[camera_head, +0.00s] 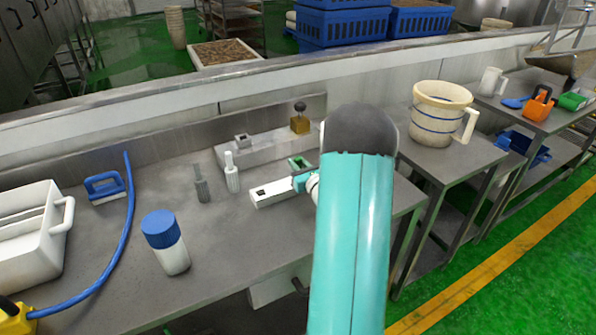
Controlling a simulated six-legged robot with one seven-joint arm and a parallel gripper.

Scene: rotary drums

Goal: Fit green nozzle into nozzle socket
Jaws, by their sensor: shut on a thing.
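My teal arm fills the middle of the view and bends down behind its dark elbow. My gripper (304,181) is partly hidden behind the arm, low over the grey bench, and its fingertips do not show clearly. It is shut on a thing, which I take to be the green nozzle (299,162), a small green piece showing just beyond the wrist. A long white block (262,146) stands at the back of the bench. It has a small grey square fitting (241,138) on top, possibly the nozzle socket; I cannot tell for sure.
A white box-like part (270,194) lies left of my wrist. A brass block with a dark knob (300,123), a grey bottle (201,186) and a white bottle (232,174) stand nearby. A blue-capped jar (172,254) and blue hose (129,200) are left. A bucket (437,118) stands right.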

